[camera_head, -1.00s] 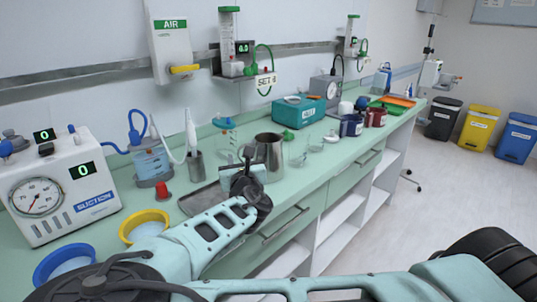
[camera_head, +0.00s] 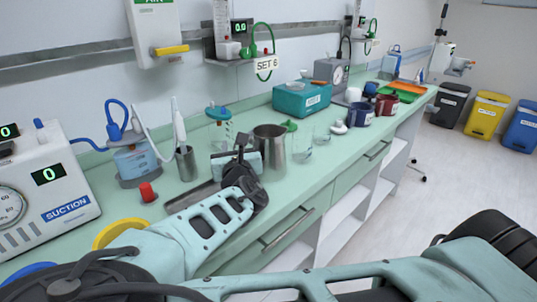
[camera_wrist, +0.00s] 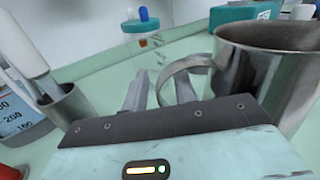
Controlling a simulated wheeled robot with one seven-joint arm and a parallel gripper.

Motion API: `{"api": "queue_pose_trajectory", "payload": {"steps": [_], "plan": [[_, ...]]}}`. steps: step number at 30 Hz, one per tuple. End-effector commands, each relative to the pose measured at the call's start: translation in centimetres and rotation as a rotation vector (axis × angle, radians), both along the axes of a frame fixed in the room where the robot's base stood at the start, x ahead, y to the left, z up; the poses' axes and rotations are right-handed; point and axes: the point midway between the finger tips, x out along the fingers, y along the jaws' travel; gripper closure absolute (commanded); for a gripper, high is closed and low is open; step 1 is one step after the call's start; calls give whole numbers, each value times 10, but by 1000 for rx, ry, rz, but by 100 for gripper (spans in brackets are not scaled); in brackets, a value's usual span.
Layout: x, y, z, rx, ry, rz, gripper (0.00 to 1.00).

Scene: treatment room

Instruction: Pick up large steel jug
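The large steel jug (camera_head: 272,150) stands upright on the green counter, with its open top up. In the wrist view the jug (camera_wrist: 277,75) fills the right side, and its curved handle (camera_wrist: 180,67) points left toward my fingers. My gripper (camera_wrist: 160,90) is open, its two fingers apart, with the lower part of the handle close to the right fingertip. I cannot tell whether they touch.
A small steel cup (camera_head: 186,164) stands left of my gripper, beside a suction jar (camera_head: 133,162). A steel tray (camera_head: 187,199) lies under my wrist. Clear glass beakers (camera_head: 302,147) stand close right of the jug. A teal box (camera_head: 302,100) is behind.

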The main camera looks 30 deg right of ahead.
Motion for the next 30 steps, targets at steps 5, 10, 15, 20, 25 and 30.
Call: {"api": "queue_pose_trajectory", "payload": {"steps": [5, 10, 15, 20, 25, 30], "plan": [[0, 0, 0, 0, 0, 0, 100], [0, 0, 0, 1, 0, 0, 100], [0, 0, 0, 1, 0, 0, 100], [0, 0, 0, 1, 1, 0, 100], [0, 0, 0, 1, 1, 0, 100], [0, 0, -1, 2, 0, 0, 100]]}}
